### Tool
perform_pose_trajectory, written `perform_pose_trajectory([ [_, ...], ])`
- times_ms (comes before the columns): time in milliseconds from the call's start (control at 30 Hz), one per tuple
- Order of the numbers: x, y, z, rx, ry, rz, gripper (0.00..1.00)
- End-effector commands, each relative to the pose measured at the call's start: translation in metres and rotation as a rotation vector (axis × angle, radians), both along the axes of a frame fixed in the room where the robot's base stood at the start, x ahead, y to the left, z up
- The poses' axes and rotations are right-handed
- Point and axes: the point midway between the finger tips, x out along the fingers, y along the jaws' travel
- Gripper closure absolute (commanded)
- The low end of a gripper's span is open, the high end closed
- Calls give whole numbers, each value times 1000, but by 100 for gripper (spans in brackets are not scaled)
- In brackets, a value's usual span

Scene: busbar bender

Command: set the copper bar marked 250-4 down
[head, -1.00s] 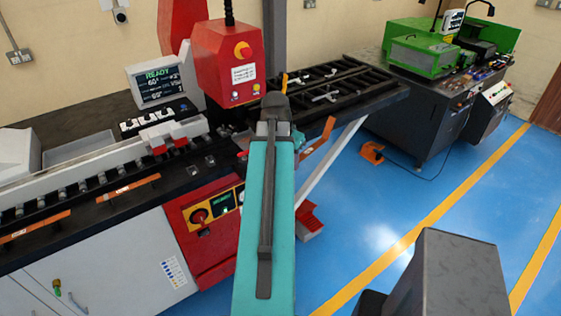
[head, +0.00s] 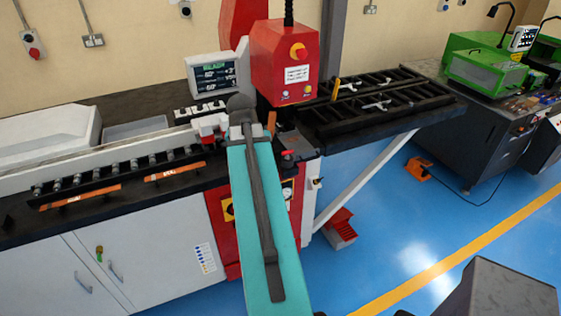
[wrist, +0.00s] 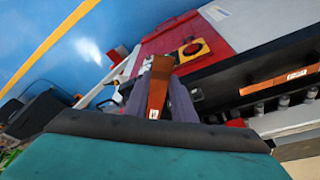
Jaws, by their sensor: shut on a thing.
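My gripper (wrist: 158,102) is shut on a copper bar (wrist: 157,80), seen between its two fingers in the wrist view. The bar has a small white label near the fingers, too small to read. It points away from the wrist and hangs above the front of the machine. In the head view my teal arm hides the gripper, and only a short piece of copper (head: 271,122) shows beside the arm's end. Two other copper bars, the left one (head: 80,197) and the right one (head: 173,172), lie along the bench's front edge; their labels are unreadable here.
The red machine head (head: 285,65) stands just right of my arm's end. A display (head: 215,75) and a grey tray (head: 135,128) are behind the rollers. A black slatted table (head: 385,105) extends right.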

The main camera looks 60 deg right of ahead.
Motion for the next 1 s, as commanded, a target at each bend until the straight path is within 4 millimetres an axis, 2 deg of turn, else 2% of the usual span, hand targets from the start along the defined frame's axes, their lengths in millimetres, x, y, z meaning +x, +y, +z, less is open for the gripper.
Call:
perform_pose_trajectory([
  [100, 28, 27, 2, -1, -2, 91, 100],
  [500, 103, 121, 5, -1, -3, 385, 100],
  [700, 133, 174, 7, -2, -4, 532, 100],
  [1000, 168, 257, 7, -4, -8, 752, 100],
])
